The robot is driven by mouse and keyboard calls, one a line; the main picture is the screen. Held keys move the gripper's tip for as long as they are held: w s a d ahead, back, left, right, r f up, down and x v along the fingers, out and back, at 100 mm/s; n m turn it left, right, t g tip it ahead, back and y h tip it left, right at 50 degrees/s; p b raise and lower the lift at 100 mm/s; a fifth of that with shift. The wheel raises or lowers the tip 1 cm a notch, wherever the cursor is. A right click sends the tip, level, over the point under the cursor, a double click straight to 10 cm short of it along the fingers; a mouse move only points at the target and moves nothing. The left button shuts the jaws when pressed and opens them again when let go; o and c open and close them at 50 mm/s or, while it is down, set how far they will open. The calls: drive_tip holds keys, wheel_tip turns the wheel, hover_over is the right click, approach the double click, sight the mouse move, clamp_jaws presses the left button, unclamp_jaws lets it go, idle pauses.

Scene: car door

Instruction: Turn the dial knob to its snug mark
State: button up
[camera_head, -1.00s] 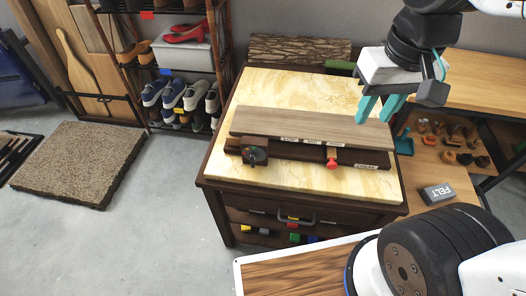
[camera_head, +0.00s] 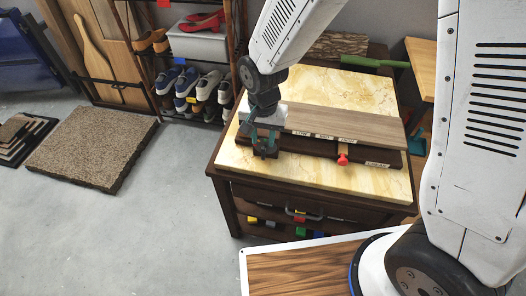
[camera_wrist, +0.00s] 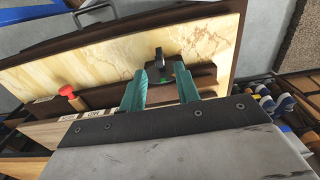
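The dark dial knob (camera_head: 265,150) sits at the left end of the dark rail on the wooden fixture (camera_head: 350,126), which lies on the marble-topped cabinet. In the wrist view the black knob (camera_wrist: 159,68) shows in the gap between the teal fingers, just beyond their tips. My gripper (camera_head: 264,136) is open over the knob and points down; the wrist view shows its fingers (camera_wrist: 161,78) clearly apart. I cannot tell whether either finger touches the knob. Small white labels (camera_head: 323,137) run along the board's edge; I cannot make out a snug mark or the knob's angle.
A red-tipped lever (camera_head: 342,159) stands on the same rail, right of the knob. The marble top (camera_head: 325,180) is bare in front of the fixture. A green-handled tool (camera_head: 375,61) lies behind. A shoe rack (camera_head: 190,90) stands to the left.

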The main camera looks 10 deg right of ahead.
sight(263, 148)
wheel_tip(263, 148, down, 7)
idle(0.3)
clamp_jaws()
